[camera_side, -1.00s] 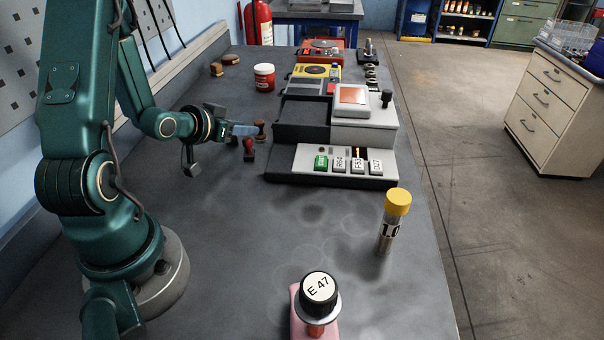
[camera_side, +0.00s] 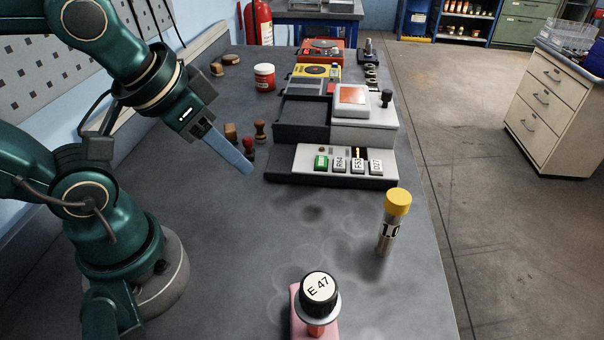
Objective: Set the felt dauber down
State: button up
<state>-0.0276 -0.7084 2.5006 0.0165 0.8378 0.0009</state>
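My gripper (camera_side: 240,165) hangs above the bench at the left, pointing down and to the right. One long blue-grey finger shows; the other finger is hidden or lined up behind it, so I cannot tell how far apart they are. No held object is clearly visible. Small knob-handled pieces stand just behind the finger: a red one (camera_side: 248,145), a dark brown one (camera_side: 260,131) and a tan-brown block (camera_side: 230,131). I cannot tell which thing, if any of these, is the felt dauber.
A grey instrument with labelled buttons (camera_side: 338,165) stands right of my gripper. A yellow-capped tube (camera_side: 392,222) stands upright near the right edge. A red-and-white jar (camera_side: 264,77) stands behind. The middle foreground is mostly clear.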

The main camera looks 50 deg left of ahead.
jog(key=shift+o, duration=1.3)
jog(key=shift+s+d, duration=0.4)
jog(key=shift+s, duration=0.25)
jog(key=shift+r, duration=0.15)
